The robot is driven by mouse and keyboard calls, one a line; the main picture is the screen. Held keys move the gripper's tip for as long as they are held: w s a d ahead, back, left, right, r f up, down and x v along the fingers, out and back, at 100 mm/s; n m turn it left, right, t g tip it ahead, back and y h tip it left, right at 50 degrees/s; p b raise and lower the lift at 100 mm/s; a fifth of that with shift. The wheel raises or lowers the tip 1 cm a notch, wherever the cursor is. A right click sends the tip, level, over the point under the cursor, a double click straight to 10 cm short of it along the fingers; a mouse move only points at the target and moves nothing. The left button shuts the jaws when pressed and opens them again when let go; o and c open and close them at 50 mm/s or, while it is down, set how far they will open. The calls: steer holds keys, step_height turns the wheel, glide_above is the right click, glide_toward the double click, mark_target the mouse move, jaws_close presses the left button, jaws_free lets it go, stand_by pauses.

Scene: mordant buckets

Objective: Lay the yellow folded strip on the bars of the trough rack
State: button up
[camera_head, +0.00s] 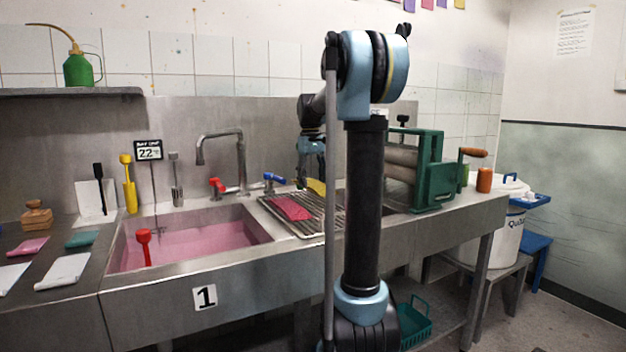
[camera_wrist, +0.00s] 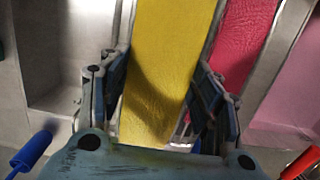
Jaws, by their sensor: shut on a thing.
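The yellow folded strip (camera_wrist: 160,80) lies between the two fingers of my gripper (camera_wrist: 163,90) in the wrist view, and the fingers are shut on it. In the head view, a small part of the yellow strip (camera_head: 317,187) shows below my gripper (camera_head: 312,172); the rest is hidden behind my arm. The strip is over the right part of the trough rack (camera_head: 272,205), beside a red folded strip (camera_head: 291,208) that lies on the bars. The red strip also shows in the wrist view (camera_wrist: 240,45). I cannot tell whether the yellow strip touches the bars.
The pink-filled basin (camera_head: 190,244) is left of the rack. A faucet (camera_head: 241,165) with red and blue handles stands behind, close to my gripper. A green-framed roller press (camera_head: 428,172) stands at the right. My arm hides part of the rack.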

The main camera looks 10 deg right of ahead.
mark_target(313, 203)
steer(key=shift+f, duration=2.8)
steer(key=o, duration=1.1)
steer(key=shift+o, duration=0.2)
